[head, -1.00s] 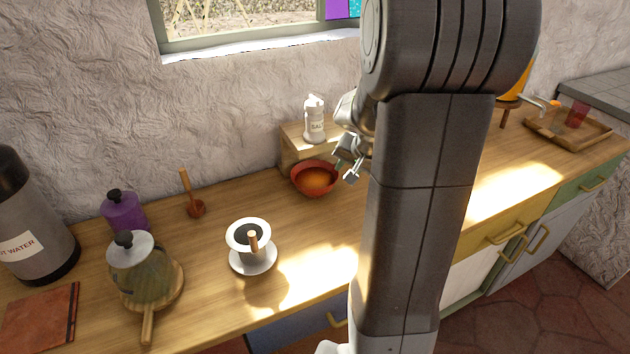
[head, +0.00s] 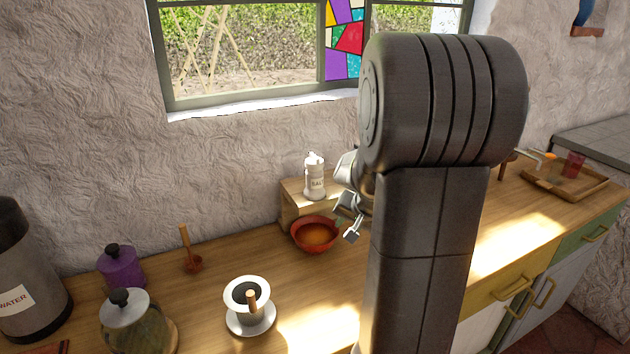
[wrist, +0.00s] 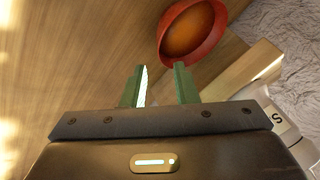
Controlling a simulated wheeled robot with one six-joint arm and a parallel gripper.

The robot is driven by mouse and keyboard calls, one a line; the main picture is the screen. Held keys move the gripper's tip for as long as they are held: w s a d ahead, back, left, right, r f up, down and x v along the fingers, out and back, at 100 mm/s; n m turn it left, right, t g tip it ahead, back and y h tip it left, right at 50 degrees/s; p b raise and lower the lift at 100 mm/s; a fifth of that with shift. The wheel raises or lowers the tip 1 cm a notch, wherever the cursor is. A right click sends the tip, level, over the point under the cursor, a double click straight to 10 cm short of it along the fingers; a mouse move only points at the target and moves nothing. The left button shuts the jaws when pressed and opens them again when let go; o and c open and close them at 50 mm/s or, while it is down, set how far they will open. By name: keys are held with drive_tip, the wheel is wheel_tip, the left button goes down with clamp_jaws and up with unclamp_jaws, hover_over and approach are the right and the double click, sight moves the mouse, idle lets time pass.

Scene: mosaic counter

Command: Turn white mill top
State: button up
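The white mill (head: 315,180), with "SALT" lettering on its side, stands upright on a small wooden box shelf (head: 300,203) at the back of the counter. Part of the mill also shows at the right edge of the wrist view (wrist: 284,122), with an "S" visible and its top out of frame. My gripper (head: 346,226) is to the right of the mill and lower, apart from it. In the wrist view my gripper (wrist: 160,82) has its two green fingers apart with nothing between them.
A red-brown bowl (head: 316,247) sits in front of the shelf, close to my gripper; it shows ahead in the wrist view (wrist: 165,35). A white dripper (head: 248,325), purple jar (head: 120,272) and glass pot (head: 135,335) stand left. The back wall is close behind the shelf.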

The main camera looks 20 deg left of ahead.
drive_tip(key=shift+o, duration=0.2)
drive_tip(key=o, duration=0.7)
drive_tip(key=shift+s+f, duration=0.1)
drive_tip(key=shift+o, duration=0.2)
drive_tip(key=shift+s+d+f+n+y+b, duration=0.15)
drive_tip(key=shift+s+n+y+b, duration=0.25)
drive_tip(key=shift+n+y+b, duration=0.25)
drive_tip(key=n+t+y+b, duration=0.4)
drive_tip(key=n+y+b, duration=0.3)
drive_tip(key=n+y, duration=0.3)
approach(310, 158)
drive_tip(key=shift+n+h, duration=0.25)
drive_tip(key=shift+h, duration=0.1)
drive_tip(key=p+x, duration=0.3)
drive_tip(key=x, duration=0.7)
drive_tip(key=shift+w+a+r+p, duration=0.2)
drive_tip(key=shift+w+a+p, duration=0.05)
drive_tip(key=shift+a+p, duration=0.15)
drive_tip(key=shift+d, duration=0.1)
drive_tip(key=shift+c, duration=0.4)
drive_tip(key=c, duration=0.9)
